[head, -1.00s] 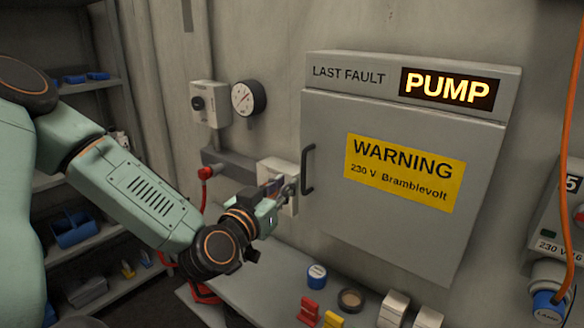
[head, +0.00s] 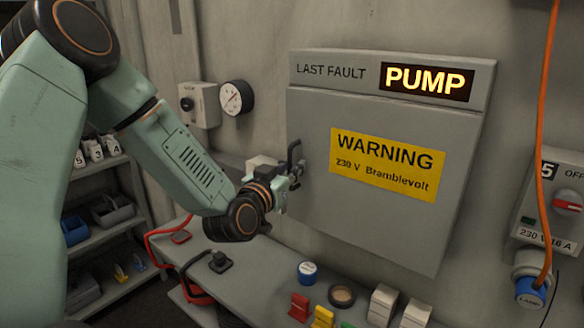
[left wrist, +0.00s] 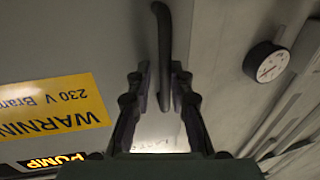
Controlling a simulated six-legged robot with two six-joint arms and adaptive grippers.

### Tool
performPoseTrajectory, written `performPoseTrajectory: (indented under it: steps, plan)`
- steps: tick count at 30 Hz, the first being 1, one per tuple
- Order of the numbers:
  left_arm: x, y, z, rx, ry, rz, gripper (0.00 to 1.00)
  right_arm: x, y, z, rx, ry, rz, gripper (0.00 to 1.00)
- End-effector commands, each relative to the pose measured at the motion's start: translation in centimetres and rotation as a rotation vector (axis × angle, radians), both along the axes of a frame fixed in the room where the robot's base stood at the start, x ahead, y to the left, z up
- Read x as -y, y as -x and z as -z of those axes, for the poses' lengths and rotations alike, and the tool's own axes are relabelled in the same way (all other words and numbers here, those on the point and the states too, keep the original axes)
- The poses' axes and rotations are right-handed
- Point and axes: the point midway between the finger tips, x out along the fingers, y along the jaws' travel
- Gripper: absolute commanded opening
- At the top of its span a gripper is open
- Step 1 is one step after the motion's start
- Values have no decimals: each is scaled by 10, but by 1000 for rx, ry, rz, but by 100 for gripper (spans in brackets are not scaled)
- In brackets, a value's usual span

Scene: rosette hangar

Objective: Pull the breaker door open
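The grey breaker door (head: 340,225) carries a yellow warning label (head: 385,165) and looks closed against its box. Its dark upright handle (head: 294,151) is on the door's left edge. My left gripper (head: 293,172) is at the handle, partly hiding its lower part. In the left wrist view, the handle (left wrist: 163,45) passes between the two fingers of my left gripper (left wrist: 162,72). The fingers stand apart on either side of it, with a gap visible on the left side. My right gripper is not in view.
A gauge (head: 236,98) is on the wall at left.

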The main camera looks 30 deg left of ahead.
Motion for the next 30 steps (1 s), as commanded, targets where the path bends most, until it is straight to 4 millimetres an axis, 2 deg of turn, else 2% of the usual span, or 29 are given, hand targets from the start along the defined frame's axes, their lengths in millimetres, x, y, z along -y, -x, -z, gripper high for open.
performPoseTrajectory:
  steps: [10,17,30]
  plan:
    - [1,-3,0,0,0,2,19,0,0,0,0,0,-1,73]
    - [1,-3,0,0,0,3,0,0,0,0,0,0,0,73]
    - [1,-3,-1,2,-1,3,0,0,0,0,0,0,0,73]
